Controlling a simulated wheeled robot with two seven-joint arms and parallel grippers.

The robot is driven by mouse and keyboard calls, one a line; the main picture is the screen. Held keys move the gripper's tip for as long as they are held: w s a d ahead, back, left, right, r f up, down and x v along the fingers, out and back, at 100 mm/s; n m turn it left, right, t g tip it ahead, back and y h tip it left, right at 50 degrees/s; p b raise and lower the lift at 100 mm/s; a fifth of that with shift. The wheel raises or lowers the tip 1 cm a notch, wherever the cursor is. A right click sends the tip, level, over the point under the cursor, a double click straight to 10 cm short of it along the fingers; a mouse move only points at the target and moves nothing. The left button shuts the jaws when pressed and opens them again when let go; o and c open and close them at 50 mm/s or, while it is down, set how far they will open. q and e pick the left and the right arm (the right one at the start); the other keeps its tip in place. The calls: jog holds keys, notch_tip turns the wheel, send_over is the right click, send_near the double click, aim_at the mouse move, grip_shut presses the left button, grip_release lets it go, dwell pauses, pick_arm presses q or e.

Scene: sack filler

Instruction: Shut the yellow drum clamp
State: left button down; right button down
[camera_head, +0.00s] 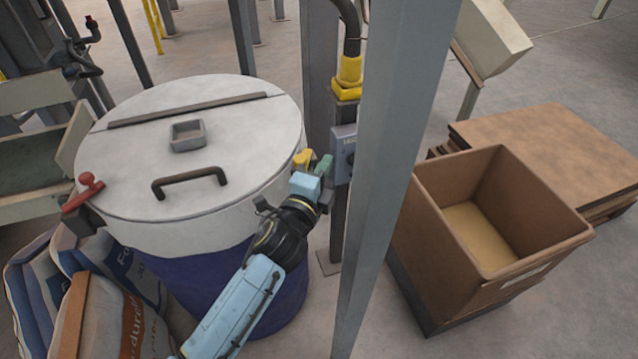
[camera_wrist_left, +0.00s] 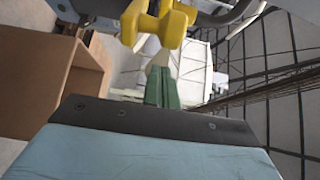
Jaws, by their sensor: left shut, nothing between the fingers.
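The yellow drum clamp (camera_head: 302,159) sits on the right side of the rim of a large drum (camera_head: 230,115) with a white lid and blue lower body. In the left wrist view the yellow clamp (camera_wrist_left: 158,25) shows close up at the top, just beyond the green fingers. My left gripper (camera_head: 322,168) is shut and empty, right beside the clamp. Its green fingers also show in the left wrist view (camera_wrist_left: 162,88). I cannot tell whether they touch the clamp. My right gripper is not in view.
A grey post (camera_head: 395,150) stands just right of my left gripper, with a grey switch box (camera_head: 343,154) behind it. A red clamp (camera_head: 84,192) is on the drum's left rim. Filled sacks (camera_head: 110,310) lie at lower left. An open cardboard box (camera_head: 435,215) stands at right.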

aim_at(296, 164)
pick_arm(q)
jog(key=shift+a, duration=1.7)
jog(key=shift+a+p, duration=0.1)
jog(key=shift+p, duration=0.2)
jog(key=shift+a+h+p, duration=0.15)
jog(key=shift+h+p, duration=0.15)
jog(key=shift+w+a+r+m+g+h+p, duration=0.1)
jog(key=shift+a+m+g+h+p, duration=0.3)
jog(key=shift+m+h+p, duration=0.15)
jog(key=shift+a+r+m+g+h+p, duration=0.1)
jog(key=shift+a+m+g+h+p, duration=0.25)
jog(key=shift+m+h+p, duration=0.2)
jog(key=shift+a+f+m+g+h+p, duration=0.15)
jog(key=shift+a+m+g+h+p, duration=0.35)
jog(key=shift+h, duration=0.3)
jog(key=shift+w+a+f, duration=0.1)
jog(key=shift+w+a, duration=0.3)
jog(key=shift+a, duration=0.4)
